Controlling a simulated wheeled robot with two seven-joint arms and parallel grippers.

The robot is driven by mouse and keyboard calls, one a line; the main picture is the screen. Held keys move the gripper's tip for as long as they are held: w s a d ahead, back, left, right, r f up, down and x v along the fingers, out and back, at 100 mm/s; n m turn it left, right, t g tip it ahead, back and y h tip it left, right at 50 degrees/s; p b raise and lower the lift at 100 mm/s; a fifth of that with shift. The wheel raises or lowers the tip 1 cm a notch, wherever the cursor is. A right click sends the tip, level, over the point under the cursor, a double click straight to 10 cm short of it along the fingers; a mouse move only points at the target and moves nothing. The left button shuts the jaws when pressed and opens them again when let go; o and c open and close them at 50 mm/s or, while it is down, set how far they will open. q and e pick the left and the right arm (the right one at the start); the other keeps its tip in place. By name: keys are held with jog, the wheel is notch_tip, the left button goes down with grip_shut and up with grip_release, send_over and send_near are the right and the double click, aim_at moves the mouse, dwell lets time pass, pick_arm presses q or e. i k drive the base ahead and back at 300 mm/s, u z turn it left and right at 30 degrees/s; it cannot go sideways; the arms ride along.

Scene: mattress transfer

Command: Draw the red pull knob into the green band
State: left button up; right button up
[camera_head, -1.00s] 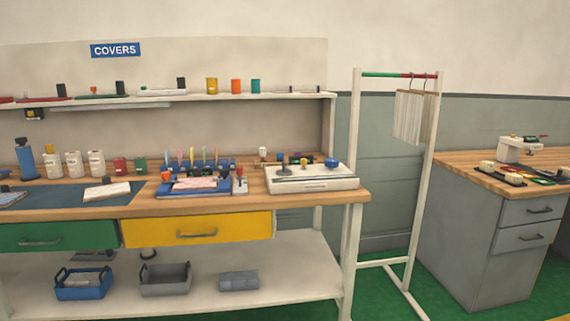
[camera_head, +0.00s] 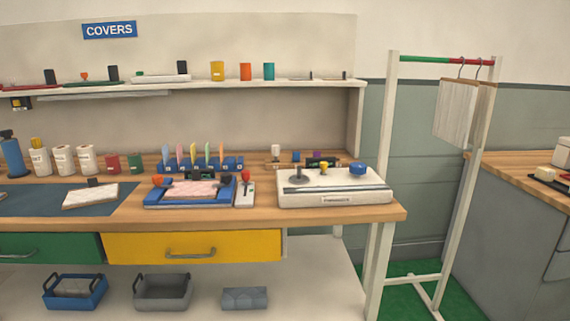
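A small red knob (camera_head: 245,176) stands on a narrow white block (camera_head: 244,194) on the wooden bench, between a blue press-like tray (camera_head: 151,203) and a white box-shaped device. I cannot make out a green band on this block at this size. An orange-red knob (camera_head: 157,181) also shows at the left of the blue tray, which holds a pink-and-white patterned pad (camera_head: 196,190). The rail (camera_head: 425,60) of the white stand at the right is green at its left end and red further right. Neither of my grippers is in view.
The white device (camera_head: 350,197) carries a grey, a yellow and a blue knob. A blue rack (camera_head: 226,163) with several coloured pieces stands behind. A yellow drawer (camera_head: 125,246) and a green drawer (camera_head: 52,247) are shut below. Bins (camera_head: 163,295) sit on the lower shelf.

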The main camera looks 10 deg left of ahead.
aim_at(246, 176)
jog(key=u, duration=0.25)
jog(key=i, duration=0.9)
jog(key=u, duration=0.6)
